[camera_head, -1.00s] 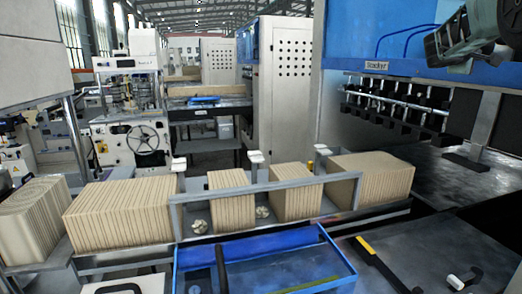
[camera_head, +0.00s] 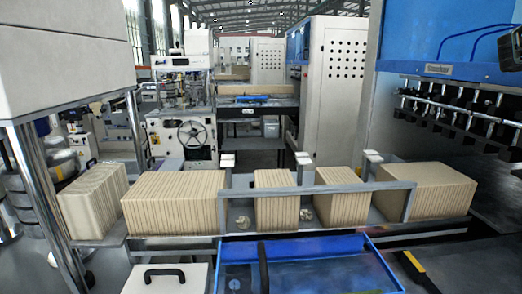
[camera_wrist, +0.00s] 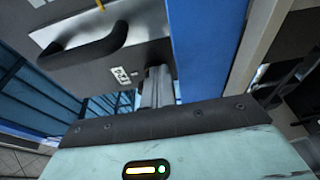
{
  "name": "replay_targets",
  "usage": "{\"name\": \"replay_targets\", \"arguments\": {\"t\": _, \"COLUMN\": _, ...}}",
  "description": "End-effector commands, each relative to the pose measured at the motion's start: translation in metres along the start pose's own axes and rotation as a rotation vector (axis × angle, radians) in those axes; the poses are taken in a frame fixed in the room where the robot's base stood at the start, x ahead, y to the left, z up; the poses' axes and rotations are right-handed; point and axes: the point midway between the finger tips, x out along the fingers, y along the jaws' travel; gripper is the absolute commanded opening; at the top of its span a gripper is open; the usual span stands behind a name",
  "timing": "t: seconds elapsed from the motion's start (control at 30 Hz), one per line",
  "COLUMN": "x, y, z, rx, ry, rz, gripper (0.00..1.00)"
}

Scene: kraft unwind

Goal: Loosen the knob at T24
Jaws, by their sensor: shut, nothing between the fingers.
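My gripper (camera_wrist: 155,87) shows in the wrist view, its fingers shut with nothing between them. Just beyond the fingers is a dark panel with a small white label (camera_wrist: 121,75), tilted and too small to read surely. In the head view, two small pale round knobs, a left one (camera_head: 242,222) and a right one (camera_head: 305,215), sit in the gaps between the brown stacks. I cannot tell whether either is the T24 knob. My gripper is not in the head view.
In the wrist view, a black handle (camera_wrist: 85,45) sticks out near my fingers, with a blue post (camera_wrist: 197,48) to their right. The head view shows brown stacks (camera_head: 175,203) behind a grey rail, a blue tray (camera_head: 235,252) in front, and a blue-and-white machine (camera_head: 437,65) at right.

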Motion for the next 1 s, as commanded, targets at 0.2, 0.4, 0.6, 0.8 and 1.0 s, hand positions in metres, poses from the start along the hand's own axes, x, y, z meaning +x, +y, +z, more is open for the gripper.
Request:
{"name": "replay_targets", "arguments": {"t": 0.2, "x": 0.0, "y": 0.001, "z": -0.001, "rx": 0.0, "ry": 0.003, "rz": 0.001, "gripper": 0.0}}
{"name": "replay_targets", "arguments": {"t": 0.4, "x": -0.001, "y": 0.002, "z": -0.001, "rx": 0.002, "ry": 0.003, "rz": 0.002, "gripper": 0.0}}
{"name": "replay_targets", "arguments": {"t": 0.6, "x": -0.001, "y": 0.006, "z": 0.0, "rx": 0.002, "ry": 0.003, "rz": 0.003, "gripper": 0.0}}
{"name": "replay_targets", "arguments": {"t": 0.8, "x": -0.001, "y": 0.01, "z": 0.001, "rx": 0.002, "ry": 0.003, "rz": 0.003, "gripper": 0.0}}
{"name": "replay_targets", "arguments": {"t": 1.0, "x": -0.001, "y": 0.015, "z": 0.002, "rx": 0.002, "ry": 0.003, "rz": 0.003, "gripper": 0.0}}
